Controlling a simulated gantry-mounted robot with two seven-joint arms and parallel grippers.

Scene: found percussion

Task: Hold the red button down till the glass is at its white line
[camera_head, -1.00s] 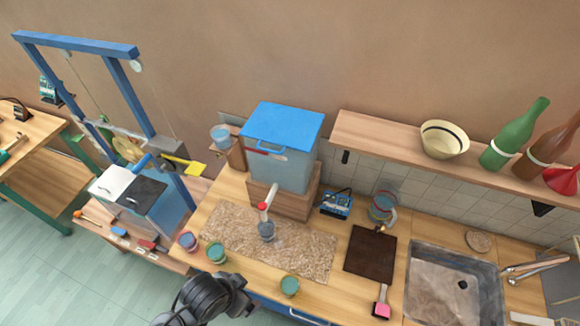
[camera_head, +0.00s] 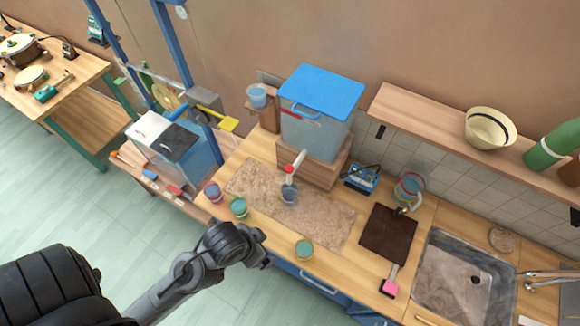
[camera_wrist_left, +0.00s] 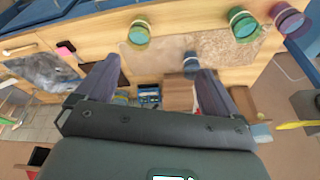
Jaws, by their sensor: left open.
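The red button (camera_head: 288,169) is a small red part on the white tap (camera_head: 297,160) of the blue-lidded water tank (camera_head: 312,132). The glass (camera_head: 289,194) stands under the tap on the speckled mat. It also shows in the left wrist view (camera_wrist_left: 190,63); its fill and white line are too small to make out. My left gripper is open and empty in the left wrist view (camera_wrist_left: 155,78), its fingers well apart. In the head view my left wrist is in front of the counter edge, apart from the tap and glass. My right gripper is not in view.
A dark board (camera_head: 387,235) and a sink (camera_head: 462,275) are to the right. The speckled mat (camera_head: 325,213) is clear right of the glass.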

